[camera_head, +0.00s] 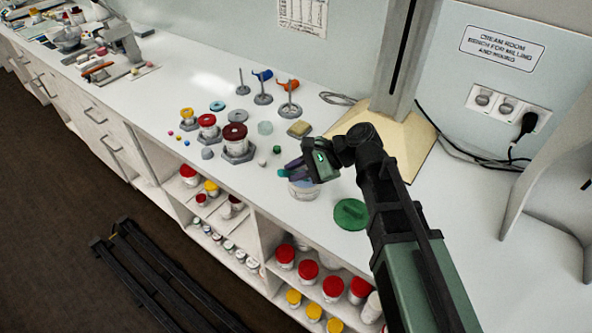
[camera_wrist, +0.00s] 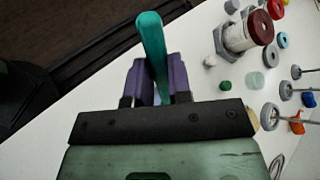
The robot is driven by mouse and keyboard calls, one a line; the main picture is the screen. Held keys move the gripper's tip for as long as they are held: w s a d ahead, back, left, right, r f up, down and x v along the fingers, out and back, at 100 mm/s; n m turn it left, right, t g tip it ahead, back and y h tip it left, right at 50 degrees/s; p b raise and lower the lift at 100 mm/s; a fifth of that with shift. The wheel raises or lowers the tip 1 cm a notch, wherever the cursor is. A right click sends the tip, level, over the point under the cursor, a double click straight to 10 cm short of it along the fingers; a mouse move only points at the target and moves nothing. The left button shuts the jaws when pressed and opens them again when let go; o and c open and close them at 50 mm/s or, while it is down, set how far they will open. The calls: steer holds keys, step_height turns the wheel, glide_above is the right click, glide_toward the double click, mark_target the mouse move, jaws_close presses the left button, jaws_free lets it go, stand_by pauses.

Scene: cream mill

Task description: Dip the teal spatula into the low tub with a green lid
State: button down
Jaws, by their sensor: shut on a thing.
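My gripper (camera_head: 296,172) is low over the front part of the bench, its purple fingers shut on the teal spatula. In the wrist view the spatula (camera_wrist: 152,42) sticks out beyond the fingers (camera_wrist: 158,76). In the head view the spatula is mostly hidden by my gripper. A low white tub (camera_head: 303,191) stands right under my gripper, which hides part of its top. Whether the spatula is inside the tub cannot be told. A round green lid (camera_head: 351,214) lies flat on the bench, right of the tub. The wrist view does not show the tub.
A dark-red-lidded jar (camera_head: 236,140) in a grey hex holder stands left of my gripper, with smaller jars behind. Grey stands (camera_head: 290,106) hold blue and orange tools. A tan block (camera_head: 299,129) lies behind my gripper. The bench's front edge is close; shelves below hold jars.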

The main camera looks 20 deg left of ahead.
steer(key=shift+r+p, duration=2.2)
steer(key=shift+r, duration=0.35)
